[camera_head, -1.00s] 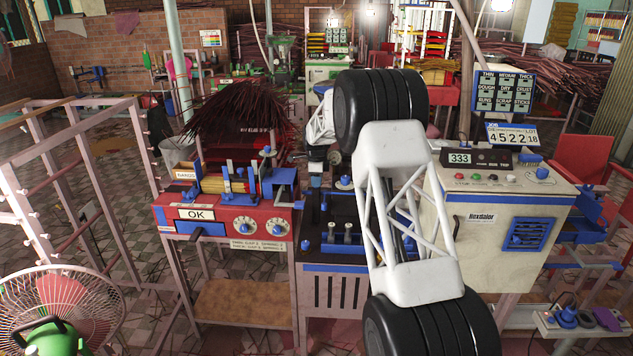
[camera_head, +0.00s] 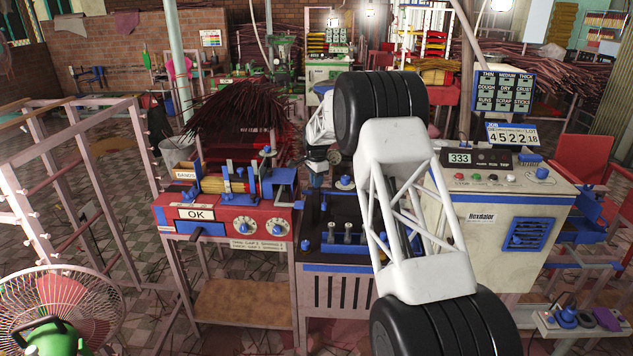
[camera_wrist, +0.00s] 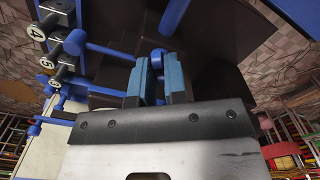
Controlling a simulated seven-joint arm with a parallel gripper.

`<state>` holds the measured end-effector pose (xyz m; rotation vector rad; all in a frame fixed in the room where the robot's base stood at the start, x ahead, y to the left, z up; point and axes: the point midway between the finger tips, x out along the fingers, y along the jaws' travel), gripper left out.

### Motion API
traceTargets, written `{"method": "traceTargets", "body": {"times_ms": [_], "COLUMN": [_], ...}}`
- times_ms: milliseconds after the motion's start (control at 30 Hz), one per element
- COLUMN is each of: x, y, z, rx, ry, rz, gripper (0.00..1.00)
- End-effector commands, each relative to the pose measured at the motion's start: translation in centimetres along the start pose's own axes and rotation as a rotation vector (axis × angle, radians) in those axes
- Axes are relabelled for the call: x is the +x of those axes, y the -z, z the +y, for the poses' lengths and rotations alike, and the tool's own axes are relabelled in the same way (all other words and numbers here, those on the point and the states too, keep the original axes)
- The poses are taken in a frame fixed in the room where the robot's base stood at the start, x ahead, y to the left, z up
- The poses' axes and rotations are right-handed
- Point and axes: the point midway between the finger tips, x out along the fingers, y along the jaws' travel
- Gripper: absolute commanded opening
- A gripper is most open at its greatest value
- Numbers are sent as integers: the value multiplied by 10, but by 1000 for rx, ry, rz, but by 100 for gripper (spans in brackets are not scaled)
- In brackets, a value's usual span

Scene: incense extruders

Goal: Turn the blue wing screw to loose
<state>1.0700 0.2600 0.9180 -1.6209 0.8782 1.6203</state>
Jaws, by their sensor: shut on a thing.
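In the wrist view my gripper (camera_wrist: 158,76) has two teal-blue fingers side by side with a narrow gap. They are shut on a small blue piece (camera_wrist: 157,57), which I take as the blue wing screw; the fingers hide most of it, so its angle cannot be told. In the camera_head view my gripper (camera_head: 316,178) points down at the left back of the dark, blue-edged machine in the middle. There it is small, and the screw cannot be made out.
A red machine with an OK plate (camera_head: 195,213) stands left of the middle machine. A cream cabinet (camera_head: 485,245) stands right. A fan (camera_head: 60,310) is front left.

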Motion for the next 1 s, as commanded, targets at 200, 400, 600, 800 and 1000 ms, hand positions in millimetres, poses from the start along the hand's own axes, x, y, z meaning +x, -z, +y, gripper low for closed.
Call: {"method": "traceTargets", "body": {"times_ms": [200, 400, 600, 800, 1000], "x": [-1, 0, -1, -1, -1], "y": [-1, -1, -1, -2, -1], "z": [0, 0, 0, 0, 0], "rx": [-206, -396, -586, -766, -906], "ry": [0, 0, 0, 0, -1], "rz": [0, -1, 0, -1, -1], "gripper": [0, 0, 0, 0, 0]}}
